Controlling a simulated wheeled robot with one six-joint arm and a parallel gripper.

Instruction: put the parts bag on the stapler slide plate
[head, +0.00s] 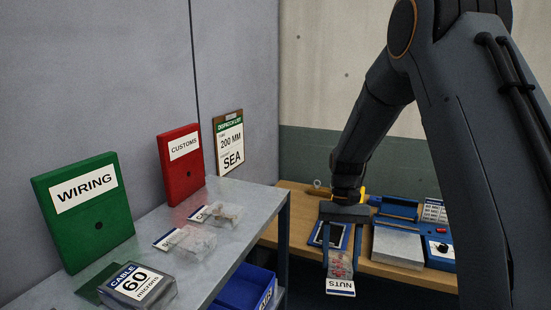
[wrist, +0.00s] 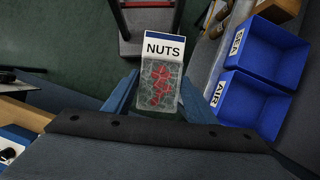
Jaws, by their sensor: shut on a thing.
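My gripper (head: 340,252) is shut on a clear parts bag labelled NUTS (head: 340,272), with red pieces inside and a white and blue header. In the head view the bag hangs below the fingers, in front of the wooden bench. In the wrist view the bag (wrist: 160,88) sits between the two blue fingers, label away from the palm. A pale grey plate (head: 398,246) lies in front of a blue device (head: 395,208) on the bench, right of the bag. It looks like the stapler slide plate; the labels do not confirm this.
Blue bins (wrist: 268,52) stand nearby.

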